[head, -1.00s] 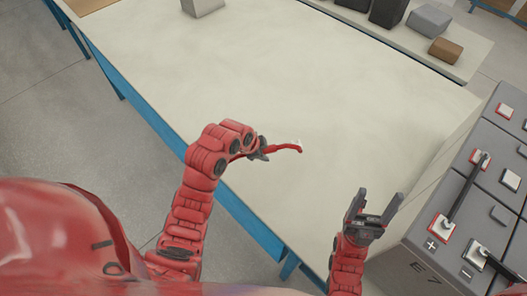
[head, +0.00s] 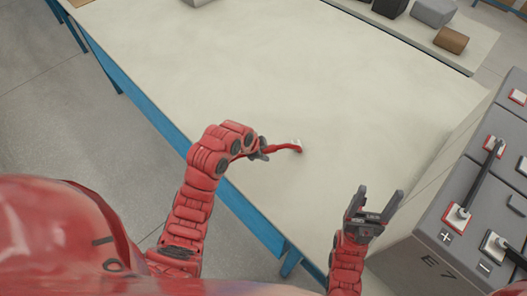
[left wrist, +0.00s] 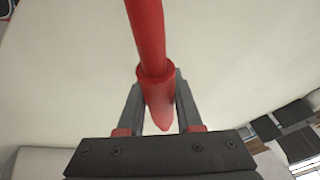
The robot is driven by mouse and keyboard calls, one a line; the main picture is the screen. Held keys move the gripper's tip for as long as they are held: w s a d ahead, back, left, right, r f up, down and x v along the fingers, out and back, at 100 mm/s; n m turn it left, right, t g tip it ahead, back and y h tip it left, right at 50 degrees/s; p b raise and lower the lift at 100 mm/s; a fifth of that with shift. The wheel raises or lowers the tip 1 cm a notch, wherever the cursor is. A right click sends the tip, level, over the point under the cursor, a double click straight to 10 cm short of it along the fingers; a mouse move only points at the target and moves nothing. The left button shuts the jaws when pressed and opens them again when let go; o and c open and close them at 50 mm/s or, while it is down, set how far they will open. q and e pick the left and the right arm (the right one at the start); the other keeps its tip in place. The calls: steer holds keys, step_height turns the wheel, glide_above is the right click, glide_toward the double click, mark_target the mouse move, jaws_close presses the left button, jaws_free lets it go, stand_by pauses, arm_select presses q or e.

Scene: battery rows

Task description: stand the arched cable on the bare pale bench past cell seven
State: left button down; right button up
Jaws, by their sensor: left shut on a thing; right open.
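The red arched cable (head: 287,149) is held by my left gripper (head: 262,150) over the pale bench (head: 310,70). In the left wrist view the red cable (left wrist: 147,35) runs up from between the two fingers (left wrist: 160,105), which are shut on a thicker red part. I cannot tell whether the cable touches the bench. My right gripper (head: 374,205) is open and empty, near the bench's front edge, left of cell seven (head: 425,245), a grey block marked "E 7".
Dark bars with pale-and-red terminals (head: 458,217) sit on the grey cells at the right. Dark, grey and brown blocks (head: 451,40) stand on a shelf at the back right. The bench's middle is bare. Its blue front edge (head: 250,222) runs below my left arm.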

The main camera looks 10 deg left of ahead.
arm_select(q)
steer(key=shift+f+b, duration=0.5)
steer(key=shift+b, duration=0.05)
stand_by(0.6)
jaws_free()
stand_by(0.5)
steer(key=p+v, duration=0.5)
steer(key=v, duration=0.6)
steer(key=shift+p, duration=0.3)
stand_by(1.1)
steer(key=shift+s, duration=0.15)
stand_by(0.4)
